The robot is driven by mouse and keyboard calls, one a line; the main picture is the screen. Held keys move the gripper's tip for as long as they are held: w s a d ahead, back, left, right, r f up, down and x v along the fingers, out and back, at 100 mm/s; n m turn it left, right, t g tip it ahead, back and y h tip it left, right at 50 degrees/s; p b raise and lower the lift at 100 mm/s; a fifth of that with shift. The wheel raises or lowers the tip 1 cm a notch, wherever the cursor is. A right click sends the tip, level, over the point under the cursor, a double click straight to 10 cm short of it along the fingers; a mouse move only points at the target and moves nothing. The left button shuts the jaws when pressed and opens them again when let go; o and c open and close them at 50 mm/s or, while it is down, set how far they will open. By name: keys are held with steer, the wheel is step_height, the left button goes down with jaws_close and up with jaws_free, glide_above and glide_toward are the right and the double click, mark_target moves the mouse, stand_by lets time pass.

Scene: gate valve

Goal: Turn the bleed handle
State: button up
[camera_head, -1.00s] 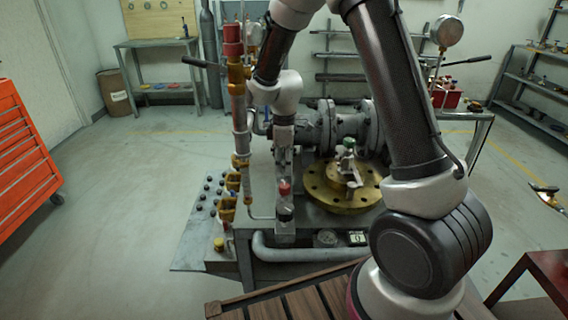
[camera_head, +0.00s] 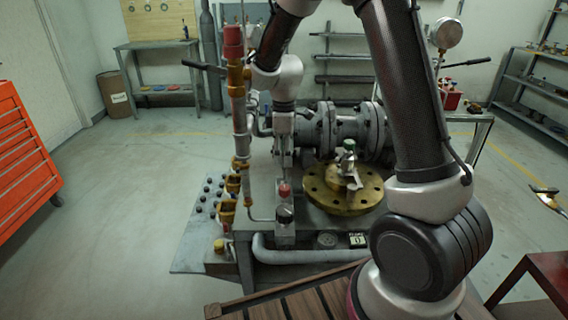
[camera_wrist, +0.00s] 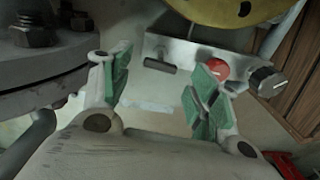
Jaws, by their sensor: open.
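A small metal block (camera_head: 285,236) at the front of the bench carries a red knob (camera_head: 284,188) and a black knob (camera_head: 284,214). In the wrist view the red knob (camera_wrist: 215,69) and the black knob (camera_wrist: 267,81) lie at the right, with a short grey bar (camera_wrist: 160,66) on the same plate. I cannot tell which part is the bleed handle. My gripper (camera_head: 285,160) hangs just above and behind the red knob. In the wrist view my gripper (camera_wrist: 160,78) is open and empty, green pads apart. Its right finger partly covers the red knob.
A brass flange (camera_head: 343,196) with a green-topped valve stands right of the block. A pipe with brass valves (camera_head: 239,130) rises close on the left. A large grey flanged valve (camera_head: 345,130) is behind. Black knobs (camera_head: 212,190) line the bench's left side.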

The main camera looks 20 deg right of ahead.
step_height(320, 180, up, 8)
steer(key=shift+f, duration=0.15)
stand_by(0.4)
steer(key=s+d+r+m+t, duration=0.1)
steer(key=s+d+r+m, duration=0.3)
steer(key=s, duration=0.5)
steer(key=s+d+r+m+t, duration=0.2)
steer(key=s+d+r+m, duration=0.1)
steer(key=s, duration=0.6)
steer(key=s+d+r+m+t, duration=0.1)
steer(key=s+d+r+m, duration=0.3)
steer(key=s, duration=0.5)
steer(key=shift+s+d+r+m, duration=0.35)
steer(key=shift+d+m, duration=0.25)
steer(key=shift+m, duration=0.6)
